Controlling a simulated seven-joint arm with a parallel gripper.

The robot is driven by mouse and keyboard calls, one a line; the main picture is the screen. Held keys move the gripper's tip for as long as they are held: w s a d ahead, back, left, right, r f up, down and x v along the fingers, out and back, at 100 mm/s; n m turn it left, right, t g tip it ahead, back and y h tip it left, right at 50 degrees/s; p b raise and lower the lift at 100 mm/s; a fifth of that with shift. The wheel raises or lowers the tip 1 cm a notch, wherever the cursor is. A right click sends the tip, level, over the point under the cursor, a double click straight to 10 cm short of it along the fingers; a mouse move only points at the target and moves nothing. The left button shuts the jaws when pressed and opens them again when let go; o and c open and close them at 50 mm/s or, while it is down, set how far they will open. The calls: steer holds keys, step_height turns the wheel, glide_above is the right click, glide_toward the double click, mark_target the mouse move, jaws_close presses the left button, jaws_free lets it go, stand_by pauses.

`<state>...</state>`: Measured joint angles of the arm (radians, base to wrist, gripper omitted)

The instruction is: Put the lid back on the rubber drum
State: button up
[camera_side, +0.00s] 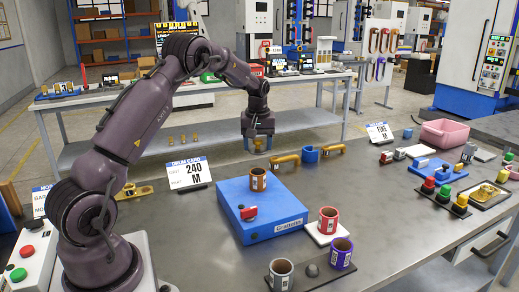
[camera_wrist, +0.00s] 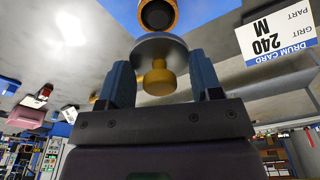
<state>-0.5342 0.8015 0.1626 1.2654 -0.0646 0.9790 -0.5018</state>
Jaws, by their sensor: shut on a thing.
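My gripper (camera_side: 257,148) is shut on the lid, a grey disc with a yellow knob. In the wrist view the lid (camera_wrist: 150,48) sits between my two blue fingers (camera_wrist: 160,85), knob towards the camera. In the side view the lid is too small to make out clearly. An open orange drum (camera_side: 258,179) stands upright on a blue box, below my gripper with a gap between; its dark mouth (camera_wrist: 157,14) shows just beyond the lid in the wrist view. Other open drums are red (camera_side: 328,220), purple (camera_side: 342,253) and dark with a pale label (camera_side: 281,273). I cannot tell which is rubber.
A pink bin (camera_side: 445,133) and button blocks stand right.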

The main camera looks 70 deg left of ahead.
mark_target(258, 169)
steer(key=shift+f, duration=2.9)
steer(key=shift+f, duration=0.1)
steer(key=o, duration=1.2)
steer(key=shift+r, duration=3.5)
jaws_close()
